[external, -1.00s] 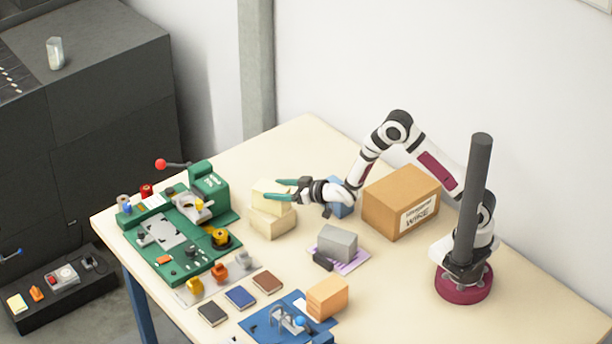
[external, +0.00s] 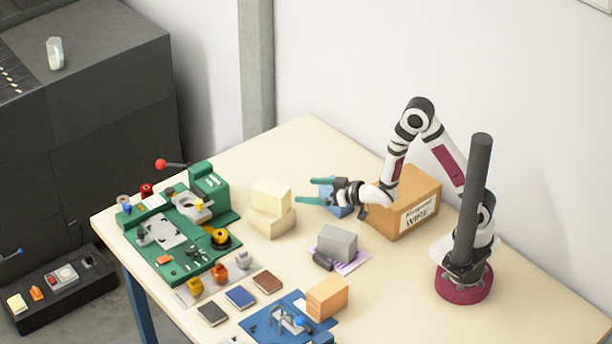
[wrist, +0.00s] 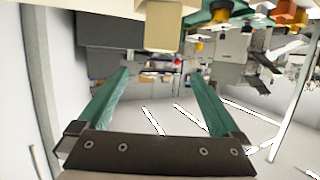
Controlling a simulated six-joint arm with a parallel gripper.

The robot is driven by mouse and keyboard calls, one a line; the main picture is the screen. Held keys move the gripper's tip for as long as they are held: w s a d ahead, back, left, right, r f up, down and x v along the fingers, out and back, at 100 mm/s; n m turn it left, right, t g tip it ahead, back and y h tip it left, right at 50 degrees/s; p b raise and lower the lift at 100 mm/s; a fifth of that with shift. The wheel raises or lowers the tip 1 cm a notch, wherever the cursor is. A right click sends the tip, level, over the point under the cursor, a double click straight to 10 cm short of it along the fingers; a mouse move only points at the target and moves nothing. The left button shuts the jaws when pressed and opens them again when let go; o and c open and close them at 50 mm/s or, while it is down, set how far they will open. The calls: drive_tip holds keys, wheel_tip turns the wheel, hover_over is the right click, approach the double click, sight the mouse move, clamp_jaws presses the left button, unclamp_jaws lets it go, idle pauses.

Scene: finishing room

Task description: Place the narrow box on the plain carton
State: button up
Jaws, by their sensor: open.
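A pale yellow box, which I take as the narrow box (external: 271,194), rests on a beige carton, which I take as the plain carton (external: 272,223). The upper box sits flat and slightly turned relative to the carton. My gripper (external: 305,191) is open and empty, to the right of the stack and apart from it, its fingers pointing toward it. In the wrist view, which looks upside down, the narrow box (wrist: 162,26) shows at the top middle, beyond the open fingers (wrist: 160,72).
A blue box (external: 326,189) stands behind my gripper, partly hidden. A large labelled cardboard box (external: 393,214) is to the right. A grey box (external: 338,243) sits in front on a purple sheet. A green machine (external: 208,185) stands left of the stack. The back-left table is clear.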

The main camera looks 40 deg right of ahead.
drive_tip(key=s+d+r+m+g+h, duration=0.25)
drive_tip(key=s+d+m+g, duration=0.3)
drive_tip(key=d, duration=0.55)
drive_tip(key=s+d+r+m+g, duration=0.1)
drive_tip(key=s+d+g, duration=0.1)
drive_tip(key=s, duration=0.6)
drive_tip(key=s+d+r+m+g, duration=0.1)
drive_tip(key=s+m+g, duration=0.1)
drive_tip(key=s, duration=0.6)
drive_tip(key=s+d+r+m+g+h, duration=0.1)
drive_tip(key=s+g, duration=0.3)
drive_tip(key=s, duration=0.4)
drive_tip(key=shift+s+d+r, duration=0.3)
drive_tip(key=shift+d+r, duration=0.15)
drive_tip(key=shift+d, duration=0.35)
